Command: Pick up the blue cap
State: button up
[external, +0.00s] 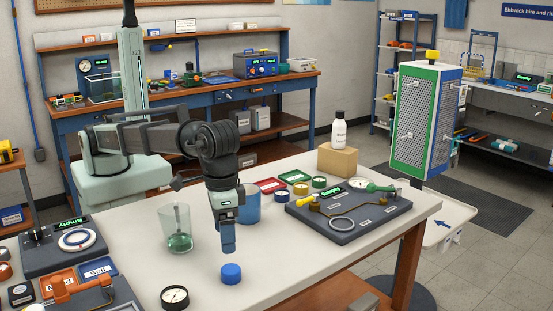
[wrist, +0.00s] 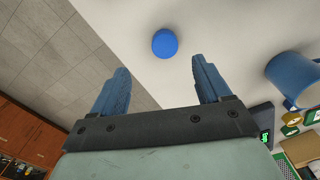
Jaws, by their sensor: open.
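The blue cap (external: 231,273) is a small round piece lying on the white table, near its front edge. In the wrist view the blue cap (wrist: 165,43) shows at the top centre, beyond the fingertips and roughly between their lines. My gripper (external: 228,245) points down above the table, just behind the cap in the external view. In the wrist view my gripper (wrist: 158,75) has its two blue fingers spread apart with nothing between them. It appears apart from the cap.
A glass beaker (external: 180,228) with green liquid stands left of my gripper, and a blue mug (external: 249,206) stands behind it. A black-rimmed gauge (external: 174,298) lies left of the cap. A dark regulator board (external: 375,222) lies to the right. The table right of the cap is clear.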

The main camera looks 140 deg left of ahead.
send_over(229, 269)
jog(key=f, duration=0.4)
jog(key=shift+w+d+f, duration=0.15)
jog(key=shift+w+d, duration=0.05)
jog(key=shift+d, duration=0.1)
jog(key=shift+s+a+f, duration=0.15)
jog(key=shift+f, duration=1.2)
jog(key=shift+s+a+f, duration=0.1)
jog(key=shift+f, duration=1.2)
jog(key=shift+c, duration=0.4)
jog(key=c, duration=1)
jog(key=shift+r, duration=0.15)
